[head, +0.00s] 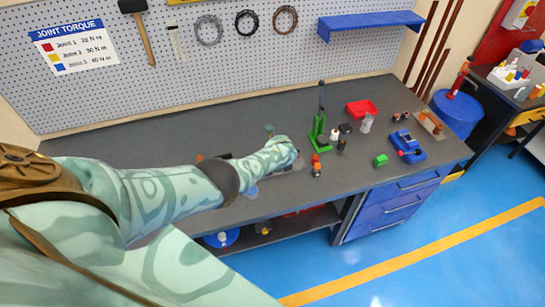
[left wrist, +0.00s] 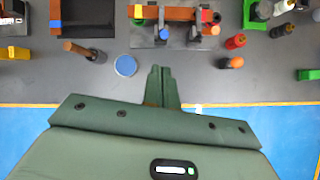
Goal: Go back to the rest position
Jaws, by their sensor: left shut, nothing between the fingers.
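My left arm (head: 170,195) reaches in from the left over the workbench in the head view. Its gripper cannot be made out there, being hidden by the arm. In the left wrist view my left gripper (left wrist: 162,86) has its two green fingers together with nothing between them. It is over the front part of the dark bench top, apart from the blue disc (left wrist: 125,66) to its left and the orange-and-grey bender fixture (left wrist: 178,27) beyond it. My right gripper is in neither view.
A green stand (head: 318,138), a red tray (head: 362,108), a blue device (head: 407,147) and a small green block (head: 380,160) stand on the right of the bench (head: 130,135). A hammer-like tool (left wrist: 85,50) lies left of the blue disc. The blue floor (head: 440,215) in front is clear.

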